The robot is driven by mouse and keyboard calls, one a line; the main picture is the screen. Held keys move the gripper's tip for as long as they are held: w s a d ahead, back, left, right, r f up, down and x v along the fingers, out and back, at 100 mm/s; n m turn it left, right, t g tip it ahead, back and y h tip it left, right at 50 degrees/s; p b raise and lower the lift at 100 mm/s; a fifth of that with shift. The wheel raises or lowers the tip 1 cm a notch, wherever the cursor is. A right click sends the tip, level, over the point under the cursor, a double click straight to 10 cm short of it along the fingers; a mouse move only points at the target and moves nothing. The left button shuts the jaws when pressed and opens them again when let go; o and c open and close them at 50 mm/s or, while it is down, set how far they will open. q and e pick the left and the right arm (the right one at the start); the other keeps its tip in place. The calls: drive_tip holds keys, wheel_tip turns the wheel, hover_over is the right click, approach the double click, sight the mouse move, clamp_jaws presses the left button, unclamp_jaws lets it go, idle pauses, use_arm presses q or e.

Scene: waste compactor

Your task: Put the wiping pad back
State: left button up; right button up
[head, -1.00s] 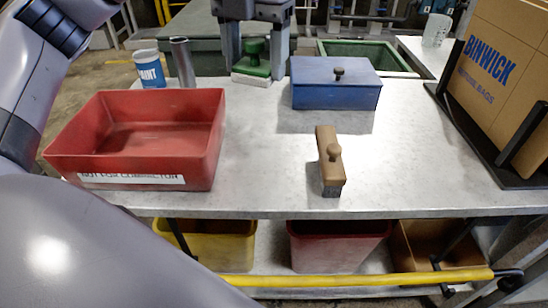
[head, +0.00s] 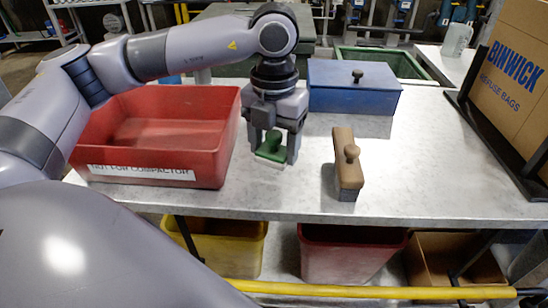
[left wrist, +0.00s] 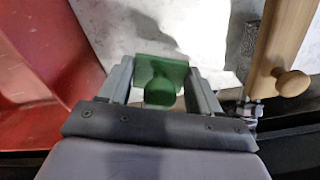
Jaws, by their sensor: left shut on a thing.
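The wiping pad, a green block with a green knob (head: 272,145), is between the fingers of my left gripper (head: 273,153). The gripper is shut on it, pointing down over the grey worktop, between the red tray and a wooden brush. The pad's pale underside is low over the worktop; I cannot tell whether it touches. In the left wrist view the green pad (left wrist: 160,75) shows between the two fingers. The right gripper is in neither view.
The red tray (head: 205,170) labelled "not for compactor" stands left. The wooden brush (head: 347,170) stands right, the blue lidded box (head: 350,95) behind. A Binwick carton (head: 515,75) is at the right edge. The worktop (head: 425,165) right of the brush is clear.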

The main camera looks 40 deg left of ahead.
sight(274, 150)
use_arm(q)
wheel_tip(274, 150, down, 3)
drive_tip(key=shift+f, duration=0.2)
drive_tip(key=shift+f+b, duration=0.2)
drive_tip(key=shift+b, duration=0.1)
drive_tip(key=o, duration=0.9)
drive_tip(key=shift+r, duration=0.1)
drive_tip(key=shift+o, duration=0.2)
drive_tip(key=shift+r, duration=0.1)
